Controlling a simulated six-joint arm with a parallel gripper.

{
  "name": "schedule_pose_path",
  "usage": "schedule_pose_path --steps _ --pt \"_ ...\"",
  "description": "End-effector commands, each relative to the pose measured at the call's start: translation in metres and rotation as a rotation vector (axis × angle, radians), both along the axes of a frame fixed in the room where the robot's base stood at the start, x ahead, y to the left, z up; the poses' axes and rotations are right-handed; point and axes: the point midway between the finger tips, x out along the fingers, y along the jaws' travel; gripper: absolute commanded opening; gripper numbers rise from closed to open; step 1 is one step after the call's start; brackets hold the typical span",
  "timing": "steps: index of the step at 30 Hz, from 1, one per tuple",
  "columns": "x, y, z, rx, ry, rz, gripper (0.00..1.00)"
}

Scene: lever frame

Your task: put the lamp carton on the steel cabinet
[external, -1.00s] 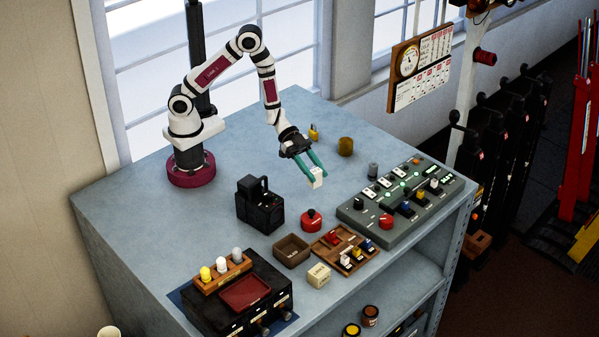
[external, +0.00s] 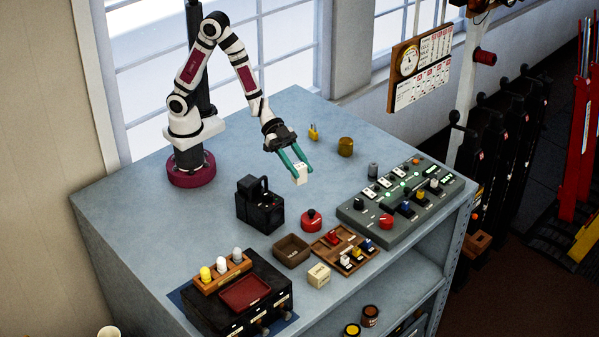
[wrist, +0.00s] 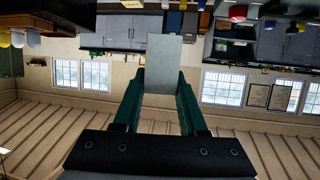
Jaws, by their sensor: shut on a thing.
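My gripper (external: 296,168) has teal fingers shut on a small white box with a dark mark, which I take to be the lamp carton (external: 300,176). The box hangs from the fingertips over the middle of the bench. In the wrist view its plain grey face (wrist: 165,62) shows between the two fingers. A dark low cabinet with drawers (external: 272,318), which may be the steel cabinet, stands at the bench's front left, well apart from my gripper. A dark red tray (external: 245,293) and a wooden rack (external: 222,276) with several bulbs sit on its top.
A black device (external: 260,207) stands left of and below the held box. A red button (external: 312,219), brown bin (external: 291,249), cream block (external: 318,275), wooden tray (external: 327,255) and green control panel (external: 400,218) crowd the right and front.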

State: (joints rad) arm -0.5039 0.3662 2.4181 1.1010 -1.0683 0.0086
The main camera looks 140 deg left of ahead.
Motion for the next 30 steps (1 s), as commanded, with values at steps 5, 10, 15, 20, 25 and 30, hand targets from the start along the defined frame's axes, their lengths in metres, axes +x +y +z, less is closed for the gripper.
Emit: schedule_pose_path --steps 5,10,15,20,25,30 --pt "0.020 -0.066 0.006 0.000 0.000 -0.048 0.00" --pt "0.024 -0.158 0.009 0.000 0.001 -0.102 0.00" --pt "-0.005 -0.257 0.006 0.002 0.003 -0.159 0.00" --pt "-0.042 -0.312 0.000 0.004 0.002 -0.192 0.00" --pt "-0.072 -0.343 -0.005 0.004 0.001 -0.216 0.00" --pt "-0.092 -0.359 -0.015 0.006 0.003 -0.226 0.00"
